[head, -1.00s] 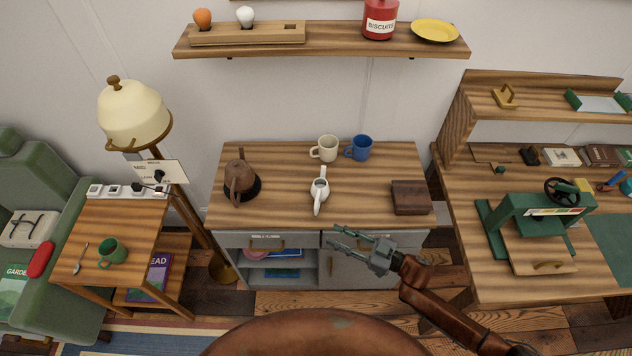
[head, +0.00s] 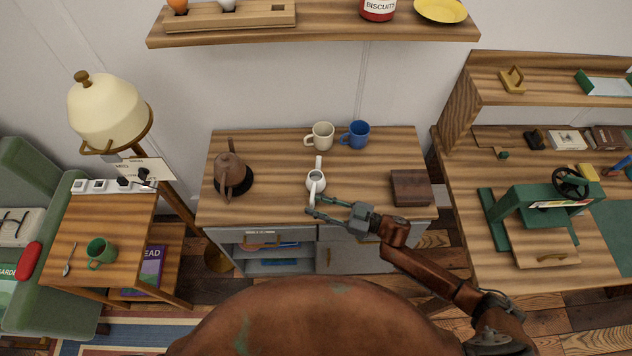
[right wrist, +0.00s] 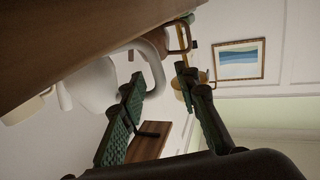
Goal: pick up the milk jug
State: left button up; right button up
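The white milk jug (head: 316,183) stands upright on the wooden top of the low cabinet, with its handle toward me. My right gripper (head: 311,206) is at its near side, fingers apart, with the tips by the handle. In the right wrist view the gripper (right wrist: 160,78) is open. The white handle of the jug (right wrist: 152,60) shows at the gap between the fingertips; I cannot tell whether it touches them. My left gripper is not in view.
Behind the jug stand a cream mug (head: 321,136) and a blue mug (head: 355,135). A brown coffee pot (head: 230,178) is to its left, a dark wooden box (head: 410,188) to its right. A wall shelf (head: 330,22) hangs above.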

jog(key=shift+w+a, duration=0.2)
jog(key=shift+a, duration=0.6)
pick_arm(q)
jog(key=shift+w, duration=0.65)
pick_arm(e)
grip_shut()
jog(key=shift+r, duration=0.1)
